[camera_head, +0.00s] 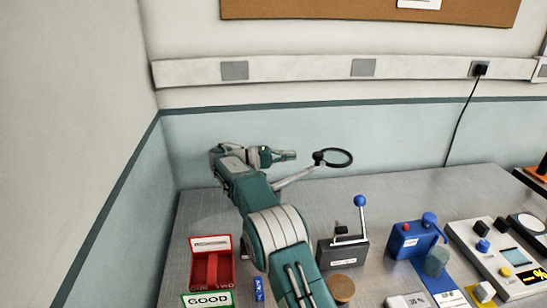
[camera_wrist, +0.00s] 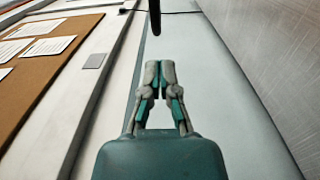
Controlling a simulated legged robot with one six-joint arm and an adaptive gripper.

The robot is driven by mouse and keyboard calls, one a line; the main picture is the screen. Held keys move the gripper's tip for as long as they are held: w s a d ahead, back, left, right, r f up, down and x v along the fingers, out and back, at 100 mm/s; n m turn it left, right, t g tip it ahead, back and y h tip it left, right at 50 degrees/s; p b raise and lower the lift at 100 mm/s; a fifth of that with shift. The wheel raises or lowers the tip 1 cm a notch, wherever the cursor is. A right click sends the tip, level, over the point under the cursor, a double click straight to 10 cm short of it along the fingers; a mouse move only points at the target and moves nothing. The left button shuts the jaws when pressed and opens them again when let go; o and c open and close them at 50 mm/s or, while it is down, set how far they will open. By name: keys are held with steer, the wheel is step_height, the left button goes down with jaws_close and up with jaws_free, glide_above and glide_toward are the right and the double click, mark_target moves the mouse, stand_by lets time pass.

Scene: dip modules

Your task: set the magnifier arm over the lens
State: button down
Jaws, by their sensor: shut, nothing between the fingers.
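The magnifier arm (camera_head: 296,177) is a thin grey rod that rises to the right from behind my arm. It ends at a dark knob and a black-rimmed ring (camera_head: 350,164). My gripper (camera_head: 294,155) is shut and empty, at the back of the bench, pointing right. Its tips are just left of the knob and look apart from it. In the wrist view my gripper (camera_wrist: 160,68) has its fingertips together, with a dark rod-like part (camera_wrist: 155,18) ahead of them. I cannot tell which thing is the lens. The magnifier's base is hidden behind my arm.
A metal bench (camera_head: 390,190) stands against the wall. A red tray (camera_head: 228,270), a grey box with a blue-knobbed lever (camera_head: 361,215), a blue device (camera_head: 412,240) and a control panel (camera_head: 490,255) stand along its front. The bench behind the lever box is clear.

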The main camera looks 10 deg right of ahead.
steer(key=a, duration=0.6)
steer(key=shift+w, duration=0.1)
